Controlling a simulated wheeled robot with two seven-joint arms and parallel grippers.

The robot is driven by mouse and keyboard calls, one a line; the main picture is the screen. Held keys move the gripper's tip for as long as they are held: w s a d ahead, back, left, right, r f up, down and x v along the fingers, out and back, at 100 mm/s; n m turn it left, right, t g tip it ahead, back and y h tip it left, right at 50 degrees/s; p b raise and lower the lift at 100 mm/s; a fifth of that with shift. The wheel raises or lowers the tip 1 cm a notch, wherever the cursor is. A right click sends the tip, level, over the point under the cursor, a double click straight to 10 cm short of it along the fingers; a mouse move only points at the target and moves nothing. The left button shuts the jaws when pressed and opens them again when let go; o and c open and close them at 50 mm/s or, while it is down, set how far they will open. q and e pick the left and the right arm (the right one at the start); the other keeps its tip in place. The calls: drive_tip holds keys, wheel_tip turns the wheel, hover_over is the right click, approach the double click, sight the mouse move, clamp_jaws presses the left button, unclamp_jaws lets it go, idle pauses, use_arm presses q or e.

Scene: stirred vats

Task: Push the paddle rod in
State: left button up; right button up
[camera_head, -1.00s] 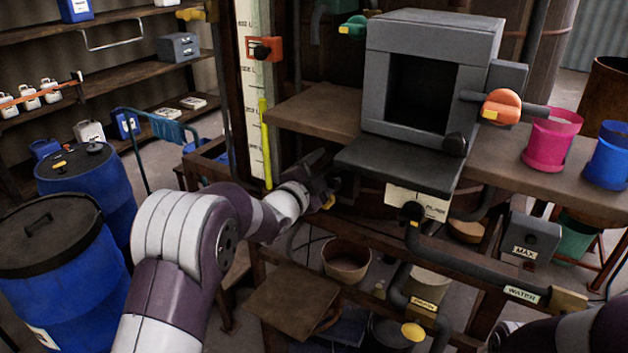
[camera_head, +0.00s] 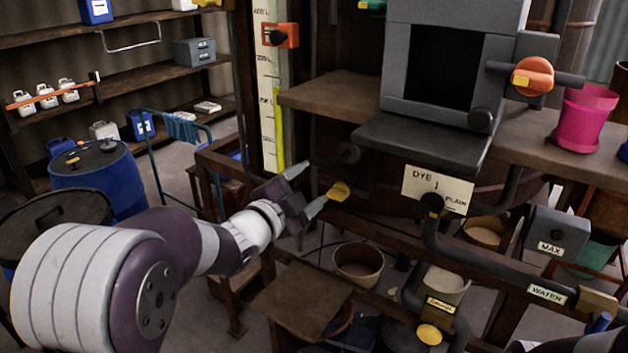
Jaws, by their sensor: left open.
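My left gripper (camera_head: 308,188) is open and empty, in front of the timber frame, left of the DYE 1 sign (camera_head: 437,189). Its two pale fingers are spread and point right. A dark round knob (camera_head: 347,153) sticks out just beyond the upper finger, under the wooden shelf; it may be the end of the paddle rod. A yellow tab (camera_head: 339,191) lies by the tip of the lower finger. I cannot tell whether the fingers touch either one. The rest of the rod is hidden. My right gripper is out of view.
A grey box with a dark opening (camera_head: 432,66) and a flat ledge (camera_head: 424,143) stands above right. An orange valve handle (camera_head: 533,77) and pink cup (camera_head: 583,118) are farther right. Dark pipes run below.

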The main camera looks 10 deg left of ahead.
use_arm(q)
drive_tip(key=s+a+f+n+g+y, duration=0.3)
drive_tip(key=f+n, duration=0.2)
drive_tip(key=f, duration=0.2)
drive_tip(key=s+a+f+n+g+y, duration=0.3)
drive_tip(key=s+f+n+g, duration=0.15)
drive_tip(key=f, duration=0.35)
drive_tip(key=s+d+f+n+g, duration=0.2)
drive_tip(key=s+f+g, duration=0.2)
drive_tip(key=s, duration=0.5)
drive_tip(key=s+d+f+n+g, duration=0.2)
drive_tip(key=s+f+n+g, duration=0.1)
drive_tip(key=s, duration=0.6)
drive_tip(key=shift+f+g, duration=0.5)
drive_tip(key=shift+g, duration=0.05)
drive_tip(key=shift+a, duration=0.1)
drive_tip(key=shift+o, duration=0.2)
